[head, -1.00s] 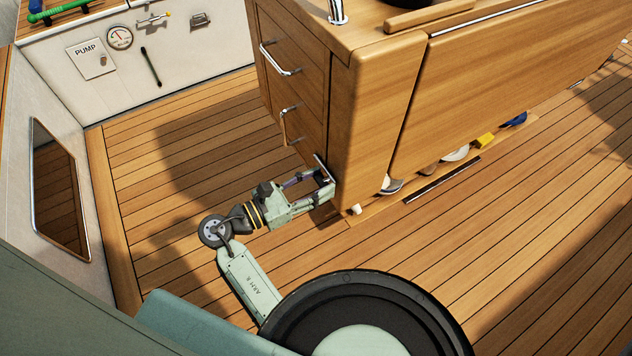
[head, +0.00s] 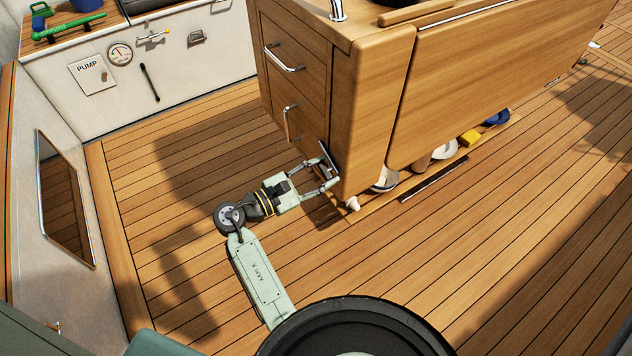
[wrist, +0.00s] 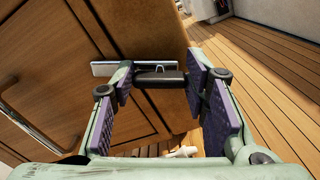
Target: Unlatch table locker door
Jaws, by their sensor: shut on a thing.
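The table locker (head: 341,110) is a wooden cabinet with a panel door (head: 300,127) low on its end face, carrying an upright metal handle. A latch with a pale metal plate (head: 328,158) sits by the lower right corner of the door. In the wrist view its dark bar (wrist: 160,79) lies between my fingertips, with a small metal loop above it. My gripper (head: 329,175) is shut on the latch, fingers well apart across the bar; it also shows in the wrist view (wrist: 158,92). The door appears closed against the cabinet.
A drawer with a metal handle (head: 284,59) is above the door. Bowls and a yellow block (head: 470,138) lie under the table on the right. A white wall with a pump panel (head: 92,75) stands at the back left. The plank floor around my arm is clear.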

